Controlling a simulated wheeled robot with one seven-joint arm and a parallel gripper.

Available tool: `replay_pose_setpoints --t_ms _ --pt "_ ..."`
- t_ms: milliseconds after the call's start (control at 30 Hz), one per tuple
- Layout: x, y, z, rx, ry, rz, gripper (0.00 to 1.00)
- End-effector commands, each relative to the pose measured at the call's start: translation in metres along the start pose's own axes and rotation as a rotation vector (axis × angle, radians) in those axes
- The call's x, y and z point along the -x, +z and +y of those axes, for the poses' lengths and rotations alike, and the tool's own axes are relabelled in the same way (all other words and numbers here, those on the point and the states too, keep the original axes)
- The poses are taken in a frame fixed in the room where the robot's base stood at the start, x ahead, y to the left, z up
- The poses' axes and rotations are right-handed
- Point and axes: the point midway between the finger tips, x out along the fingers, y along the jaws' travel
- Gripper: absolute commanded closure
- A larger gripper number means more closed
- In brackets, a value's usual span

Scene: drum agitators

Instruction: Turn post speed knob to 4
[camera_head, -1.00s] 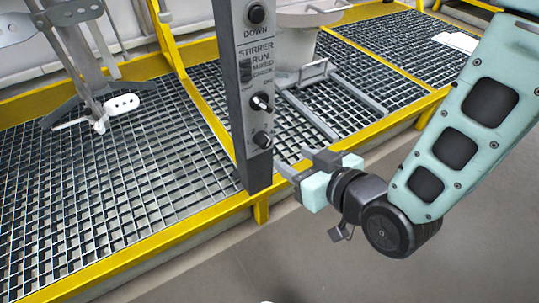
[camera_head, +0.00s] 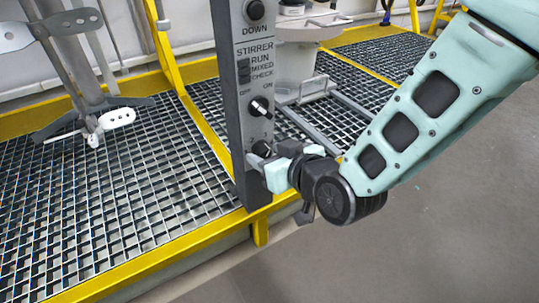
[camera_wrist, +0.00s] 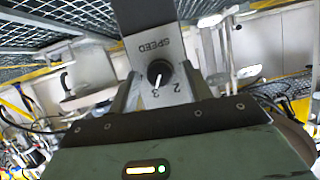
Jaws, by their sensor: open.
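The post (camera_head: 229,110) is a grey upright panel with the speed knob (camera_head: 262,148), a small black dial, near its lower end. In the wrist view the black speed knob (camera_wrist: 160,73) shows below an upside-down SPEED label. Its white pointer line lies close to the 3, with a 2 to the right; the 4 is not readable. My gripper (camera_head: 257,161) is at the post's front face, close to the knob. In the wrist view my gripper (camera_wrist: 160,92) is open, one finger on each side of the knob. I cannot tell whether they touch it.
An OFF/ON knob (camera_head: 260,107) sits just above the speed knob, with STIRRER RUN labels and a DOWN button (camera_head: 255,11) higher up. Yellow-edged grating (camera_head: 130,190) lies behind the post. A metal agitator (camera_head: 85,60) stands at left. Open floor (camera_head: 420,230) lies at right.

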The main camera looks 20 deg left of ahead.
Motion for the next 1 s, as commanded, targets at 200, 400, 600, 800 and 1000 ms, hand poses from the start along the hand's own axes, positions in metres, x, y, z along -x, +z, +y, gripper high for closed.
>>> replay_pose_setpoints --t_ms 200,400,600,800,1000 --pt "0.0003 0.0 0.0 0.0 0.0 0.0 0.93" --pt "0.0004 0.0001 -0.0001 -0.003 -0.002 0.0 0.95" --pt "0.0006 0.0 0.0012 -0.043 -0.017 0.001 0.95" --pt "0.0008 0.0 0.0026 -0.151 -0.061 0.005 0.95" --pt "0.0009 -0.0001 0.0044 -0.314 -0.127 0.012 0.95"
